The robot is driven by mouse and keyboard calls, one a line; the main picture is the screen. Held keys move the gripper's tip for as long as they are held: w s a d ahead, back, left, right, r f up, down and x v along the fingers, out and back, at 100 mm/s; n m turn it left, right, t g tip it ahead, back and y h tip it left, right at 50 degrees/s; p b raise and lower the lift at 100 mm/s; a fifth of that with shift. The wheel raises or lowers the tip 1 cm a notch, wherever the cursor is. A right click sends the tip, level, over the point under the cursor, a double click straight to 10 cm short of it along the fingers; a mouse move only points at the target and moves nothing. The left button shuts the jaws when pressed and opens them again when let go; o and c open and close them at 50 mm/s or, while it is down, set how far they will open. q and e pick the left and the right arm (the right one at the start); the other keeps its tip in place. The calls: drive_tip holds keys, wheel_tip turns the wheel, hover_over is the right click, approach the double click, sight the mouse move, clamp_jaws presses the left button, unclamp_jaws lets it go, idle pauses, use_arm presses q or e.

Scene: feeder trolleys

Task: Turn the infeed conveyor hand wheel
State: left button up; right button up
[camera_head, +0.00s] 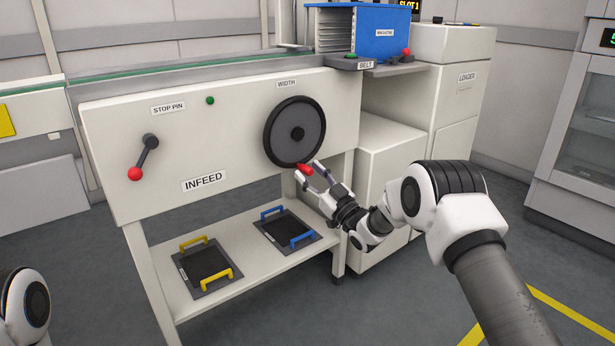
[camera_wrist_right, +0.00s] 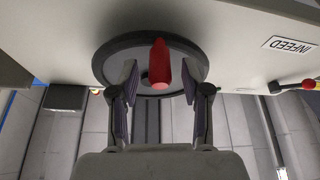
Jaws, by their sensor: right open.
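The hand wheel (camera_head: 296,130) is a dark grey disc with a black rim on the front of the infeed conveyor panel (camera_head: 232,146), under a WIDTH label. Its red handle (camera_head: 305,170) sticks out at the bottom right of the wheel. My right gripper (camera_head: 312,175) is open at the handle, with its fingers on either side. In the right wrist view the red handle (camera_wrist_right: 160,64) stands between the two spread fingers, with a gap on each side, and the wheel (camera_wrist_right: 115,54) lies behind it. Of my left arm only a white link shows at the lower left; its gripper is not in view.
A red-knobbed STOP PIN lever (camera_head: 145,157) is on the panel's left. A shelf (camera_head: 185,298) below holds two dark plates, with yellow and blue handles. A blue magazine box (camera_head: 371,32) stands above, beside the white loader cabinet (camera_head: 452,85). Grey floor is open in front.

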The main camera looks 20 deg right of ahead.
drive_tip(key=shift+w+a+r, duration=0.25)
drive_tip(key=shift+w, duration=0.35)
clamp_jaws()
drive_tip(key=shift+s+a+m, duration=0.1)
drive_tip(key=shift+a+m, duration=0.05)
drive_tip(key=shift+m, duration=0.15)
